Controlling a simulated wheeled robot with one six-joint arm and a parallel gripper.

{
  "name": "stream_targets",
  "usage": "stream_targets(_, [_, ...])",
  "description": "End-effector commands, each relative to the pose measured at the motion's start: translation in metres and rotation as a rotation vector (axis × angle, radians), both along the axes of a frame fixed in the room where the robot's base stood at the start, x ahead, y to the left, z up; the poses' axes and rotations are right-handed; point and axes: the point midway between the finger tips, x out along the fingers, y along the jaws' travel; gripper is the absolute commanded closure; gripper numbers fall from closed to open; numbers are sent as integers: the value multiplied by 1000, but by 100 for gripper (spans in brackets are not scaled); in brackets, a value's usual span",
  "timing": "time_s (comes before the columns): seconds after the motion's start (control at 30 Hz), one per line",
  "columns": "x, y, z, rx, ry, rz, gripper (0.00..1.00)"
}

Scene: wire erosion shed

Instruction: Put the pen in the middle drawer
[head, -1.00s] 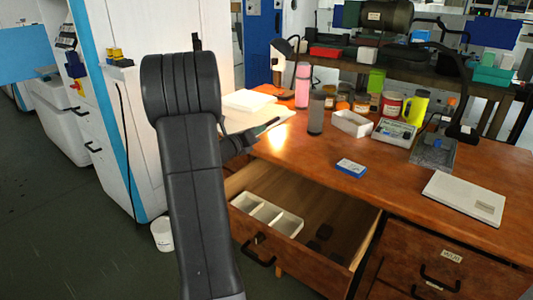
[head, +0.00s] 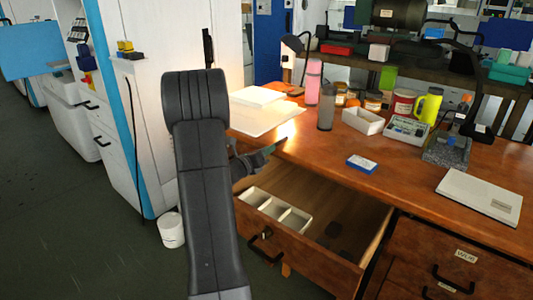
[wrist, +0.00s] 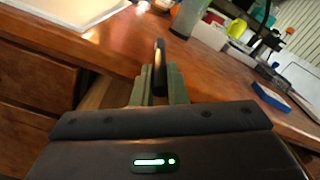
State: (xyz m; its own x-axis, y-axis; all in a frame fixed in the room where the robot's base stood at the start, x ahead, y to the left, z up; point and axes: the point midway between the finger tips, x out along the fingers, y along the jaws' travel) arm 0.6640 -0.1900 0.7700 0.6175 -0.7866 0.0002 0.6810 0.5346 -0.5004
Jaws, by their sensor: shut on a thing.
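My gripper (head: 262,158) is shut on a dark pen (wrist: 159,62), which sticks up and out from between the fingers in the wrist view. In the head view the pen (head: 276,146) shows as a thin dark shape at the fingertips, near the desk's front edge and above the back left of the open drawer. The open drawer (head: 310,250), between drawer stacks on both sides, is the middle one. Inside are a white divided tray (head: 276,211) at the left and small dark items (head: 335,229). My arm hides part of its left side.
On the desk (head: 310,150) are a blue box (head: 361,164), a grey bottle (head: 327,107), an open white box (head: 362,120), papers (head: 262,118) and a closed laptop-like slab (head: 480,197). Closed drawers (head: 440,252) are at the right. A white bucket (head: 171,230) stands on the floor.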

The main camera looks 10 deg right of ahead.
Motion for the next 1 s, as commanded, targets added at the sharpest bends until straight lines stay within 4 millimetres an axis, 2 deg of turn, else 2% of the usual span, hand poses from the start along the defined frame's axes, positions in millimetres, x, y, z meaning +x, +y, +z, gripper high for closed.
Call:
stream_targets(0.3, [0,0,-4,1,-1,0,100])
stream_targets(0.33, [0,0,-3,1,-1,0,84])
stream_targets(0.43, [0,0,-3,0,0,0,66])
stream_targets(1.0, [-1,2,1,-1,3,2,66])
